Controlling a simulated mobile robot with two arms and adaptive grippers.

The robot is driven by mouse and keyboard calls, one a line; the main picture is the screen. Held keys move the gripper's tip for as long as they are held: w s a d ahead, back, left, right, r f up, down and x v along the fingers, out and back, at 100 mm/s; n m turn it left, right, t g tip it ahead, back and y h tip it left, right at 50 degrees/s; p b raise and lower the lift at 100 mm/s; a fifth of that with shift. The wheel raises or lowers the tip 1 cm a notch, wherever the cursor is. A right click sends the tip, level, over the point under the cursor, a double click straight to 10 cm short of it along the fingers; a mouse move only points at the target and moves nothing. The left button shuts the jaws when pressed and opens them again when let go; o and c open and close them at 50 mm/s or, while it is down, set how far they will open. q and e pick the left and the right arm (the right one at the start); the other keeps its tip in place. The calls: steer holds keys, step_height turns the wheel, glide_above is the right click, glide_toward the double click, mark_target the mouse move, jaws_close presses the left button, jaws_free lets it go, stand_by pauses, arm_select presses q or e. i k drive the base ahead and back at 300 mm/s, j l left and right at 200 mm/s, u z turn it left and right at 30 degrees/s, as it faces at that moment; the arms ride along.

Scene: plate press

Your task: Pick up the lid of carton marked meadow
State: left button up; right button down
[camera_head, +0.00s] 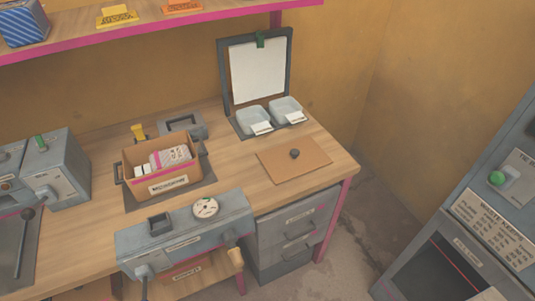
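A flat brown lid (279,162) with a dark round knob (294,153) lies on the right part of the workbench, apart from the carton. An open brown carton (141,163) stands to its left on a dark mat. The carton has dark side handles and a white label (168,184) whose small print I cannot read for certain. Inside it are white and pink-edged packets (171,157). Neither of my grippers shows in this view.
Two small pale trays (286,107) and an upright framed white sheet (257,72) stand behind the lid. A grey panel with a gauge (205,207) is at the bench front. A grey machine (55,170) stands left, a waste unit (494,228) right. Bare wood surrounds the lid.

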mark_target(292, 159)
steer(key=k+l+u, duration=0.1)
steer(key=l+u, duration=0.25)
steer(key=u, duration=0.15)
steer(key=k+l+u, duration=0.15)
steer(key=l+u, duration=0.15)
steer(key=u, duration=0.2)
steer(key=k+l+u, duration=0.2)
steer(key=u, duration=0.3)
